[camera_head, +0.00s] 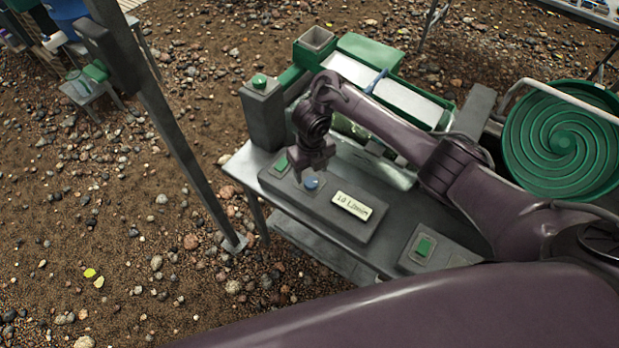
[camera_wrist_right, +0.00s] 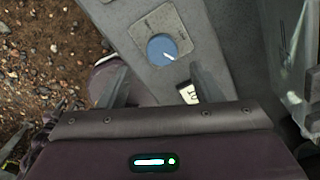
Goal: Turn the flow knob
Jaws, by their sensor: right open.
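The flow knob is a small blue round dial (camera_head: 311,183) on a grey control panel (camera_head: 385,232), left of a lit label reading about "10 L/min". In the right wrist view the blue knob (camera_wrist_right: 163,49) has a white pointer mark and sits on a lighter square plate. My right gripper (camera_head: 308,176) hangs over the panel close to the knob. In the wrist view its two fingers (camera_wrist_right: 158,82) are spread apart, with the knob ahead of the gap and nothing between them. I cannot tell whether a finger touches it. My left gripper is not in view.
A grey post with a green top (camera_head: 259,82) stands behind. A green spiral wheel (camera_head: 560,140) is at right. Pebbly ground lies left.

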